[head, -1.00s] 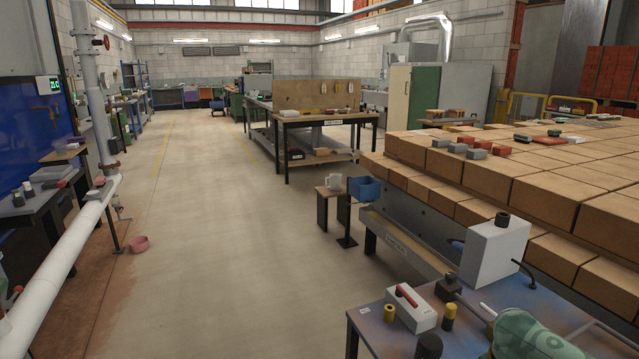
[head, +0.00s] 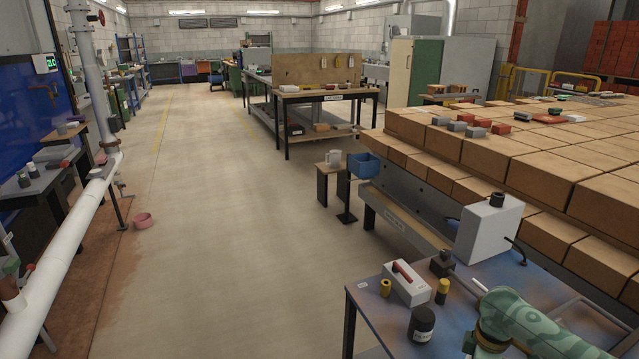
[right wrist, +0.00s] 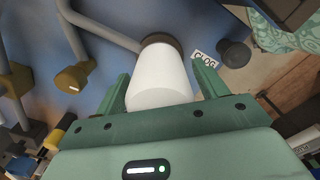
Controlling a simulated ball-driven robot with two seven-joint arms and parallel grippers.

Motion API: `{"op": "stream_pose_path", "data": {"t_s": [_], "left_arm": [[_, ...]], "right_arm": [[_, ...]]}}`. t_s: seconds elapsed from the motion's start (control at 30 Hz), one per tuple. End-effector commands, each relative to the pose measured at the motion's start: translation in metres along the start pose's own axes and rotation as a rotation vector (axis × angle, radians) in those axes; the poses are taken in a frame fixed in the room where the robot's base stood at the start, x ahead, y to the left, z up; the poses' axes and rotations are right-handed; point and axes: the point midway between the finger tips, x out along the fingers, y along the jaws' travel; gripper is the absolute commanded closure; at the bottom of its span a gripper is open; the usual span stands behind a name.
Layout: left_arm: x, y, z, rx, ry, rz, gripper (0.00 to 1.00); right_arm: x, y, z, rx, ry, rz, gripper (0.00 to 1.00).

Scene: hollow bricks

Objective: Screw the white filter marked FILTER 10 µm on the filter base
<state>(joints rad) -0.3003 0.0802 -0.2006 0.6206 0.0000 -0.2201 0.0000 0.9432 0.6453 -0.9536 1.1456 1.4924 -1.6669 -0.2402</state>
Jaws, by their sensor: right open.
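A white cylinder (right wrist: 160,78), which looks like the filter, shows in the right wrist view. Its marking cannot be read. A dark round collar (right wrist: 162,41) sits at its far end, where a grey pipe (right wrist: 100,27) runs up to it; whether this is the filter base, and whether the two are joined, I cannot tell. My right gripper (right wrist: 160,68) is open, with one green finger on each side of the cylinder; contact is not visible. In the head view only my right arm shows at the lower right; the filter is not visible there. My left gripper is not in view.
The blue bench (head: 375,318) holds a black jar (head: 421,325), a white case with a red handle (head: 408,284), a yellow-and-black piece (head: 442,291) and a white box (head: 488,228). Stacked bricks (head: 540,180) stand behind. A white label (right wrist: 206,59) lies near the collar.

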Motion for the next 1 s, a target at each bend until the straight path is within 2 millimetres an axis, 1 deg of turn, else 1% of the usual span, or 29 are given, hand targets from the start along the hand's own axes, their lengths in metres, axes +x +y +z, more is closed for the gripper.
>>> {"op": "stream_pose_path", "data": {"t_s": [0.2, 0.33, 0.7, 0.8, 0.93, 0.97, 1.0], "left_arm": [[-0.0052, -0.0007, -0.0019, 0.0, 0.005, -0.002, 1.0], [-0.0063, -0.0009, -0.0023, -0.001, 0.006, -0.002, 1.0], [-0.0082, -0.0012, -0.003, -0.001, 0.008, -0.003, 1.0], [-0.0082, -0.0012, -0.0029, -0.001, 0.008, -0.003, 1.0], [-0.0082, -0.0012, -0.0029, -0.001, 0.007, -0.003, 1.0], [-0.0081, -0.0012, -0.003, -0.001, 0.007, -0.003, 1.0], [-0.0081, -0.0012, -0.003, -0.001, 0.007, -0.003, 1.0]], "right_arm": [[-0.0007, -0.0003, 0.0004, -0.217, 0.0, 0.0, 0.28], [0.0, -0.0004, 0.0005, -0.335, 0.0, 0.0, 0.28], [0.0005, -0.0001, 0.0005, -0.754, -0.001, 0.0, 0.28], [0.0006, -0.0001, 0.0006, -0.796, -0.001, 0.0, 0.28], [0.0006, -0.0001, 0.0007, -0.794, -0.001, 0.0, 0.28], [0.0006, -0.0001, 0.0007, -0.794, -0.001, 0.0, 0.36], [0.0006, -0.0001, 0.0007, -0.793, -0.001, 0.0, 0.47]]}}
